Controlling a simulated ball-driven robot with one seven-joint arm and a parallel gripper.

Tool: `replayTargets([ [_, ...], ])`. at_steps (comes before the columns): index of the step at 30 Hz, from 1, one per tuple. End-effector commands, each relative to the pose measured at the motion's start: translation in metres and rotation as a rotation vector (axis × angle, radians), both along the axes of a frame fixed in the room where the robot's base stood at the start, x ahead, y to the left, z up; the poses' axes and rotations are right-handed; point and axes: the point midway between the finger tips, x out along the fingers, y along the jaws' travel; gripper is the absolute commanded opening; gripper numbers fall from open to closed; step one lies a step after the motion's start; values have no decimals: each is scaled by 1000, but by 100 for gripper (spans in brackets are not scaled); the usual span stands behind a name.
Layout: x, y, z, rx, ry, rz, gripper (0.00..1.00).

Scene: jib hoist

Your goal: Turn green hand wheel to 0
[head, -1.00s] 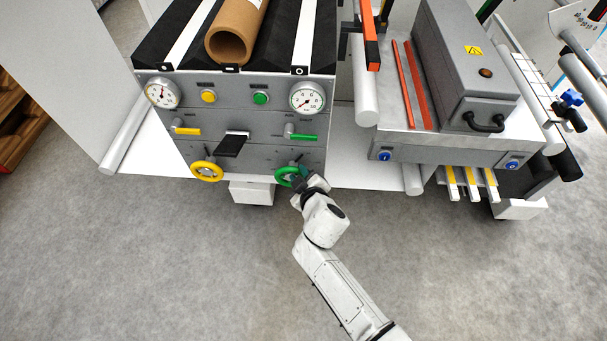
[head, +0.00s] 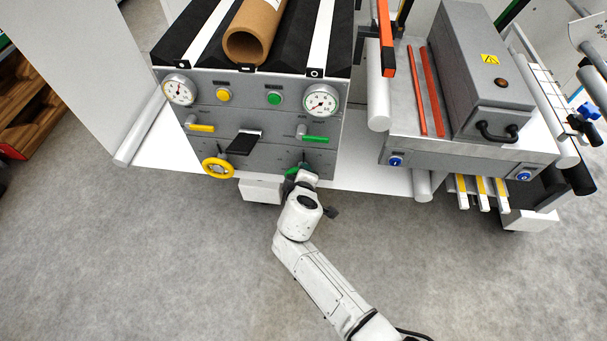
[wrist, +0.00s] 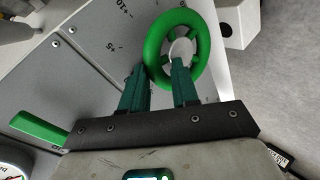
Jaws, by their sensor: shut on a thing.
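The green hand wheel (wrist: 153,52) is on the lower right of the grey panel. In the head view it (head: 291,171) is mostly hidden behind my gripper (head: 301,172). In the wrist view my gripper (wrist: 164,72) has its two dark green fingers on the near left part of the wheel, one at the outer edge of the rim and one inside by the hub. It is shut on the rim. Scale marks "+5" and "+10" show on the panel beside the wheel. The wheel's own pointer and its reading cannot be made out.
A green lever (head: 316,139) sits above the wheel. A yellow hand wheel (head: 217,169) and a black handle (head: 243,143) are to the left. A gauge (head: 321,101) is above. A white block (head: 261,189) is below; the floor in front is clear.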

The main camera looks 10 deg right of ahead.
Motion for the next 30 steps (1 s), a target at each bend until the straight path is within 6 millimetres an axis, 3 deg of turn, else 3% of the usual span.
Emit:
replayTargets([
  [1, 4, 7, 6, 7, -15, 14, 0],
  [8, 4, 7, 6, 8, -14, 14, 0],
  [9, 4, 7, 6, 8, -14, 14, 31],
  [16, 3, 5, 5, 7, -11, 11, 53],
  [25, 0, 3, 3, 4, -5, 5, 55],
  [30, -15, 6, 14, 5, -4, 6, 55],
])
